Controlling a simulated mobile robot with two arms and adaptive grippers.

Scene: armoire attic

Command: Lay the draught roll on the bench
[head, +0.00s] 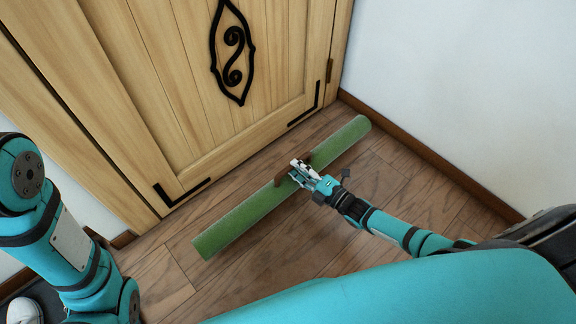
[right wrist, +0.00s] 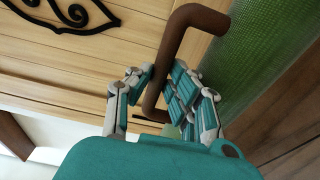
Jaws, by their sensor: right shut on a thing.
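The draught roll (head: 238,222) is a long green cylinder in front of the wooden door, slanting from lower left to upper right in the head view. It also shows in the right wrist view (right wrist: 268,55). A brown handle (right wrist: 187,22) curves out from it. My right gripper (head: 298,174) is at the middle of the roll, shut on this handle; the wrist view shows the fingers (right wrist: 168,98) around it. I cannot tell whether the roll touches the floor. My left arm shows at the left, but its gripper is out of view. No bench is in view.
The wooden door (head: 165,75) with black ironwork stands just behind the roll. A white wall (head: 460,90) with a brown skirting board (head: 440,163) closes off the right. Bare plank floor (head: 290,245) lies in front of the roll. A white shoe-like thing (head: 24,311) shows at bottom left.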

